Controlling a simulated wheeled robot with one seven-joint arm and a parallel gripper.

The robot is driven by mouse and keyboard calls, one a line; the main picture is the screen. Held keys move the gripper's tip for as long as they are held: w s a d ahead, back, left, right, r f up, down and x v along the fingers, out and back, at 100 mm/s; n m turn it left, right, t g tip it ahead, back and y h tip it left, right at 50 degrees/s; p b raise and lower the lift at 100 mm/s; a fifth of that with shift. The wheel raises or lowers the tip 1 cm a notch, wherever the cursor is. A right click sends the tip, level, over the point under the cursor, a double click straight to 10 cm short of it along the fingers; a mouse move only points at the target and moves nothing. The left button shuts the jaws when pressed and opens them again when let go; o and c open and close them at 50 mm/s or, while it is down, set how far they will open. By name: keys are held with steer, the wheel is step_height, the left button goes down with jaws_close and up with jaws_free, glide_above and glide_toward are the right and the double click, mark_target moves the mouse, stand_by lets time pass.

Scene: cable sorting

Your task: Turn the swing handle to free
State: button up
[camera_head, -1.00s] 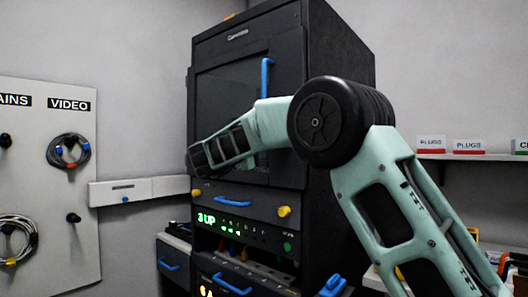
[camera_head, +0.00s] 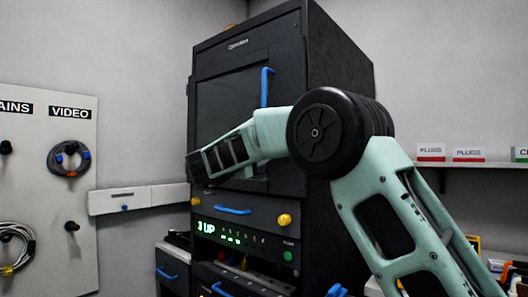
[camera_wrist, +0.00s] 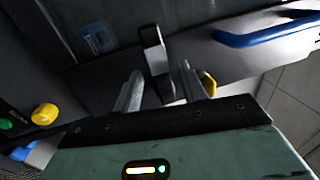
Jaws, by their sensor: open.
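In the wrist view a dark, narrow swing handle (camera_wrist: 152,50) with a pale grey end stands out from a dark panel. My gripper (camera_wrist: 160,84) is open, with one finger on each side of the handle's lower part. I cannot tell whether either finger touches it. In the head view my gripper (camera_head: 197,168) is at the left front of the black cabinet (camera_head: 340,100), and the swing handle is hidden there.
A blue upright handle (camera_head: 265,88) is on the cabinet door. Below are a blue drawer handle (camera_head: 232,211), yellow knobs (camera_head: 284,220) and a green-lit display (camera_head: 206,227). A cable board (camera_head: 60,220) stands at left. A shelf is at right.

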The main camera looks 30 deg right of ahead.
steer(key=b+v, duration=0.2)
steer(key=v, duration=1.4)
steer(key=shift+a, duration=0.4)
steer(key=shift+s+f, duration=0.1)
